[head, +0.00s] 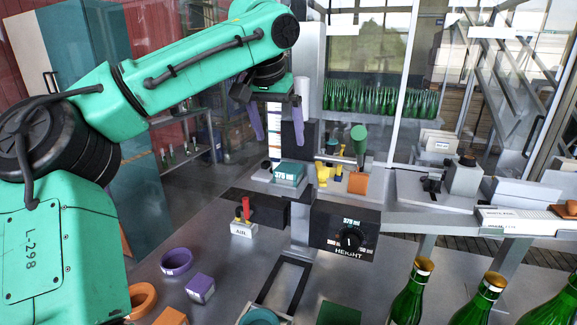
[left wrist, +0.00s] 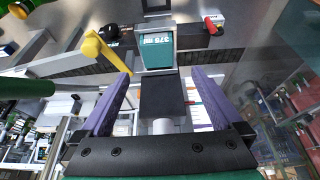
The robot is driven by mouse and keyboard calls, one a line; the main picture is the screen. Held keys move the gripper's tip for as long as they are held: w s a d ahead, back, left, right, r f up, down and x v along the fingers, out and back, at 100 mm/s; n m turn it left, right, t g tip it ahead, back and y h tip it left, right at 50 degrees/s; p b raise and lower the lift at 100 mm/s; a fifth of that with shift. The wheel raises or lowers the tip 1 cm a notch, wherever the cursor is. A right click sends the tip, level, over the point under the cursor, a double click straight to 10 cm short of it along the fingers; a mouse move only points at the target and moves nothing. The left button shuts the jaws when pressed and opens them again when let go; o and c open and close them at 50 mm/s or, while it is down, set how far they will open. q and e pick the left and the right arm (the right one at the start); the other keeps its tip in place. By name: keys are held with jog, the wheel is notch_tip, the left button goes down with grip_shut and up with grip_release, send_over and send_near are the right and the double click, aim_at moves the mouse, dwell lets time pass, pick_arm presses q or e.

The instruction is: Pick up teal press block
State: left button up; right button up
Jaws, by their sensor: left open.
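The teal press block (head: 288,172), marked 375 ML, sits on a light grey stand behind the height dial box. It also shows in the left wrist view (left wrist: 157,54), ahead of the fingers and near the top middle. My left gripper (head: 279,140) hangs above the block in the head view, with its purple fingers pointing down. In the left wrist view my left gripper (left wrist: 163,78) is spread open with nothing between the fingertips. The block appears beyond the tips, apart from them. My right gripper is in neither view.
A yellow piece (head: 323,174) and an orange block (head: 358,183) stand right of the teal block. Green bottles (head: 411,295) stand at front right. A purple ring (head: 176,262) lies front left.

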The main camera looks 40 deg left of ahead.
aim_at(288, 167)
pick_arm(q)
jog(key=p+x, duration=0.1)
jog(key=x, duration=0.2)
jog(key=p+x, duration=0.1)
jog(key=x, duration=0.2)
jog(key=p+x, duration=0.1)
jog(key=x, duration=0.3)
jog(key=shift+w+r, duration=0.2)
jog(key=shift+w, duration=0.2)
jog(key=shift+f, duration=0.25)
jog(key=shift+s+d, duration=0.15)
jog(key=shift+s, duration=0.1)
jog(key=c, duration=0.5)
jog(key=shift+w, duration=0.1)
jog(key=c, duration=0.9)
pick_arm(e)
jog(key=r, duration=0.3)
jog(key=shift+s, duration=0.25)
pick_arm(q)
jog(key=shift+r, duration=0.15)
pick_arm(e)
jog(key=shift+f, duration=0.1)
